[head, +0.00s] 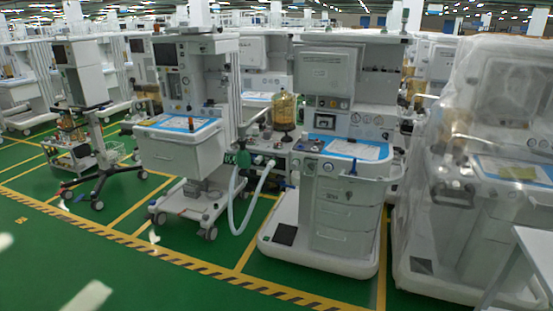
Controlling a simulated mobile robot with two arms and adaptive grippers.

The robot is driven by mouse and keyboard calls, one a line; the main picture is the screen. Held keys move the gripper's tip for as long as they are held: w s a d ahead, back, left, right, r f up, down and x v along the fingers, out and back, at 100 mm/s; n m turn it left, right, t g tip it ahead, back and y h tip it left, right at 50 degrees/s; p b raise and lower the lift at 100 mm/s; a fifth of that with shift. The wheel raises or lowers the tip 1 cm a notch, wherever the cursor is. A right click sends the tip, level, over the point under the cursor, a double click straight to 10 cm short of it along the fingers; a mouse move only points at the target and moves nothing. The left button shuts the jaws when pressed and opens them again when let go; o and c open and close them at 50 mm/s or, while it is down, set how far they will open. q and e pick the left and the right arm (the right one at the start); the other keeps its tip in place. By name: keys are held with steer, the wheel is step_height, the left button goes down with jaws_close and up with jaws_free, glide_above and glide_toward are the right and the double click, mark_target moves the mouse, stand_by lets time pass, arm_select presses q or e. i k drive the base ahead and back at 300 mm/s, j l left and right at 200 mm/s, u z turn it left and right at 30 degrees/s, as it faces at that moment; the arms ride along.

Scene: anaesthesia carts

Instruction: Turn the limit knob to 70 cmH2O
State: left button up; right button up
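The limit knob cannot be told apart at this distance. An anaesthesia cart (345,215) stands right of centre, with a blue-edged worktop, drawers, and a panel of small round gauges and knobs (365,120). Beside its left edge are a clear canister with amber contents (284,111), a green bag (243,158) and a pale corrugated hose (236,205). Small dark fittings sit around the canister's base, too small to read. No scale or number is legible. Neither of my grippers shows in the head view.
A second cart (180,150) stands to the left, and a wheeled stand (85,100) further left. A plastic-wrapped cart (480,160) stands close on the right. A white surface (530,250) cuts in at the lower right. The green floor (110,265) in front is clear, with yellow lines.

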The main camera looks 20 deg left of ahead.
mark_target(267, 134)
steer(key=i, duration=0.95)
steer(key=u, duration=0.05)
